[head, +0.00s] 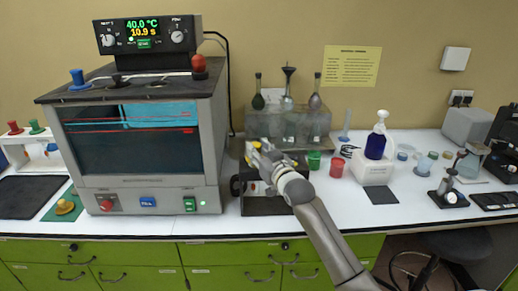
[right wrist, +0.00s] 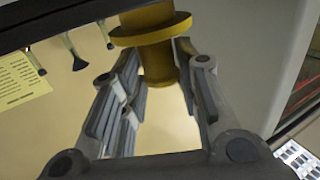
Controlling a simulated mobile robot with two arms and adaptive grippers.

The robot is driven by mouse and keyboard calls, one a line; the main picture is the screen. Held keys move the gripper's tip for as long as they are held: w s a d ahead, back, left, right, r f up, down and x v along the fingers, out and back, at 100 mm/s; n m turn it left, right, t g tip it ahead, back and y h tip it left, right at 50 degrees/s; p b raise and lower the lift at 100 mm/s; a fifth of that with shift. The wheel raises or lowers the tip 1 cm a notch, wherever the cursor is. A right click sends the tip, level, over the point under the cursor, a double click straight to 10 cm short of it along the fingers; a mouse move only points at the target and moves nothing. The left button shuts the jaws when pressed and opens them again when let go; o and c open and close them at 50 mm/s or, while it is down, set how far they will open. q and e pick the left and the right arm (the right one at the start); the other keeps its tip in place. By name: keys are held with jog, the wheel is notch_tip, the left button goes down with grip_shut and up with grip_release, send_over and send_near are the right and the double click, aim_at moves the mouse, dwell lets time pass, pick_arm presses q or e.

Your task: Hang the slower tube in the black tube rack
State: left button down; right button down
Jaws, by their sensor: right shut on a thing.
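My right gripper (head: 262,160) reaches in from the lower right in the head view and is over the bench, just right of the heated bath. It is shut on a yellow flanged piece (right wrist: 155,30), which sits between both fingers in the right wrist view. A little yellow (head: 256,146) also shows at the fingertips in the head view. Any tube joined to this piece is hidden. A black rack-like stand (head: 262,207) is partly hidden behind my right gripper and arm. My left gripper is not in view.
The bath (head: 210,150) shows 40.0 °C and 10.9 s, with a blue knob (head: 77,78) and a red knob (head: 200,66) on top. A glass-flask stand (head: 318,125) is behind. Green (head: 314,160) and red (head: 337,167) cups and a blue bottle (head: 376,145) stand right.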

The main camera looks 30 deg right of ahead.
jog(key=shift+s+f, duration=0.1)
jog(key=shift+f, duration=0.55)
dwell(0.4)
jog(key=c, duration=1)
grip_release()
jog(key=shift+s, duration=0.1)
jog(key=s+a, duration=0.1)
jog(key=s, duration=1)
jog(key=shift+s+a, duration=0.35)
jog(key=shift+a, duration=0.05)
